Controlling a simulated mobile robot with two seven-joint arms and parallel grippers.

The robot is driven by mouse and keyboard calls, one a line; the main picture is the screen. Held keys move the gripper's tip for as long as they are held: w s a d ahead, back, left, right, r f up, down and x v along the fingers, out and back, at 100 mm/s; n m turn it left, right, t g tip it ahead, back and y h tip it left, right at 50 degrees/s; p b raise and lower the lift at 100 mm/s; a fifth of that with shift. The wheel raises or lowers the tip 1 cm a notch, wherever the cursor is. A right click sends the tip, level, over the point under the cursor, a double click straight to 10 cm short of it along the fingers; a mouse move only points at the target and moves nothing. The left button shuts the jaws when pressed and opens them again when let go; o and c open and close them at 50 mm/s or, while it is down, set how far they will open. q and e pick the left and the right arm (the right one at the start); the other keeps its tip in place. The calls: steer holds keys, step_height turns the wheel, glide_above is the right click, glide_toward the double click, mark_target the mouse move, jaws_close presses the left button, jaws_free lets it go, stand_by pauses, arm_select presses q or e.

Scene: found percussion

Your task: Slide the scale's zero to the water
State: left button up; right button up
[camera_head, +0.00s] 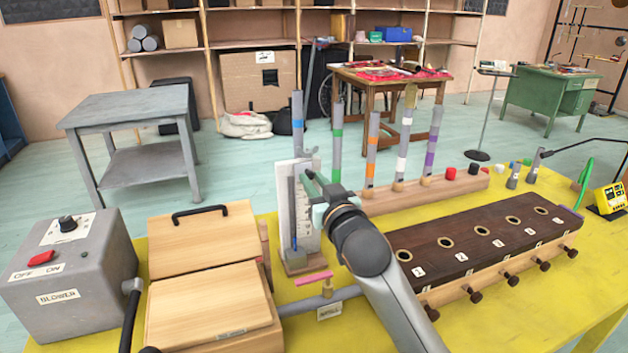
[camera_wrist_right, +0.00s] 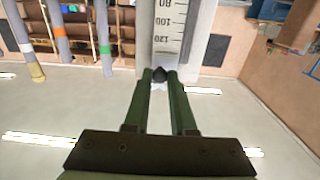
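The white scale (camera_head: 304,207) stands upright on a small wooden-based gauge at the table's left middle. Its marks are too small to read in the head view. Blue water (camera_head: 294,243) shows low in the gauge's tube. In the right wrist view the scale (camera_wrist_right: 170,25) shows 80, 100 and 120, and a dark knob (camera_wrist_right: 159,74) sits below 120. My right gripper (camera_head: 312,183) is at the scale's upper right. Its fingertips (camera_wrist_right: 160,77) lie on both sides of the knob and appear closed on it. The zero mark cannot be made out. My left gripper is not in view.
A grey blower box (camera_head: 70,270) and a wooden bellows box (camera_head: 208,290) stand left of the gauge. A dark wooden block with holes (camera_head: 480,240) lies to the right. Several upright tubes (camera_head: 372,150) stand behind. A pink strip (camera_head: 313,278) lies in front of the gauge.

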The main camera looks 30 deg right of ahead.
steer(key=o, duration=0.4)
steer(key=shift+o, duration=0.2)
steer(key=shift+s+a, duration=0.1)
steer(key=shift+s, duration=0.35)
arm_select(q)
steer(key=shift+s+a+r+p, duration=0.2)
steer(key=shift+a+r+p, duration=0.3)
steer(key=shift+p, duration=0.55)
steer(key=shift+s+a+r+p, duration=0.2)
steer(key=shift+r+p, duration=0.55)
steer(key=shift+p, duration=0.3)
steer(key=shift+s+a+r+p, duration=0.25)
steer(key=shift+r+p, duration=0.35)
steer(key=shift+p, duration=0.45)
arm_select(e)
steer(key=v, duration=1.1)
steer(key=shift+s, duration=0.25)
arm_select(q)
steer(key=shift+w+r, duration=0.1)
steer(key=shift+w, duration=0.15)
